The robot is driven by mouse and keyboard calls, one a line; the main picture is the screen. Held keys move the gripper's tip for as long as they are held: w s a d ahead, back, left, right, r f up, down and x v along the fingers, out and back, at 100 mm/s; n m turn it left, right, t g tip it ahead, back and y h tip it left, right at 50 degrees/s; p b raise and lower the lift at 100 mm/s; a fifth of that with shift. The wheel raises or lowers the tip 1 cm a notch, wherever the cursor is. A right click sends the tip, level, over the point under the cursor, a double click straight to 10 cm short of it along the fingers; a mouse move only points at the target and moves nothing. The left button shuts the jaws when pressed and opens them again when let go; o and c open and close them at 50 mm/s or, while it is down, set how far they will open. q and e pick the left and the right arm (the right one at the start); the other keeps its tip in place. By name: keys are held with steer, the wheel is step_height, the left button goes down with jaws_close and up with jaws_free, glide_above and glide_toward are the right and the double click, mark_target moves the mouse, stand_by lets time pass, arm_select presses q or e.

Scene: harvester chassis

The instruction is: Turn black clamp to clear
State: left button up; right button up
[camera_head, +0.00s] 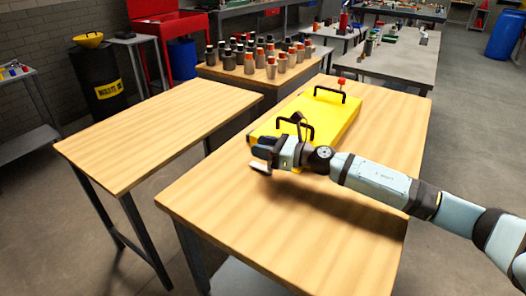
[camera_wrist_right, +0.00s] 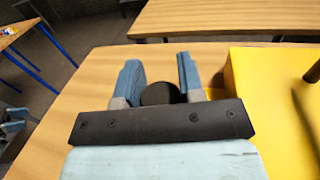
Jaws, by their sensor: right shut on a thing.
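A yellow chassis box (camera_head: 343,118) lies on the front wooden table, with two black arched handles on top. My right gripper (camera_head: 262,153) is at the box's near left corner, low over the table. In the right wrist view, my right gripper (camera_wrist_right: 160,72) has its two blue fingers on either side of a dark rounded part, the black clamp (camera_wrist_right: 160,93), and is shut on it. The clamp's lower part is hidden behind the gripper's palm, so its turn angle cannot be told. A red knob (camera_head: 341,82) stands at the box's far end. My left gripper is not in view.
The front table (camera_head: 300,228) is bare in front of the box. Another wooden table (camera_head: 150,130) to the left is empty. A table behind holds several bottle-like parts (camera_head: 270,68). A black barrel (camera_head: 98,80) and a red cabinet (camera_head: 170,30) stand further back.

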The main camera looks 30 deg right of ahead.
steer(key=o, duration=0.9)
steer(key=b+v, duration=0.1)
steer(key=v, duration=1.1)
steer(key=shift+s+d+f+b, duration=0.1)
steer(key=shift+s+d+b, duration=0.05)
steer(key=shift+b, duration=0.2)
steer(key=shift+s+d, duration=0.5)
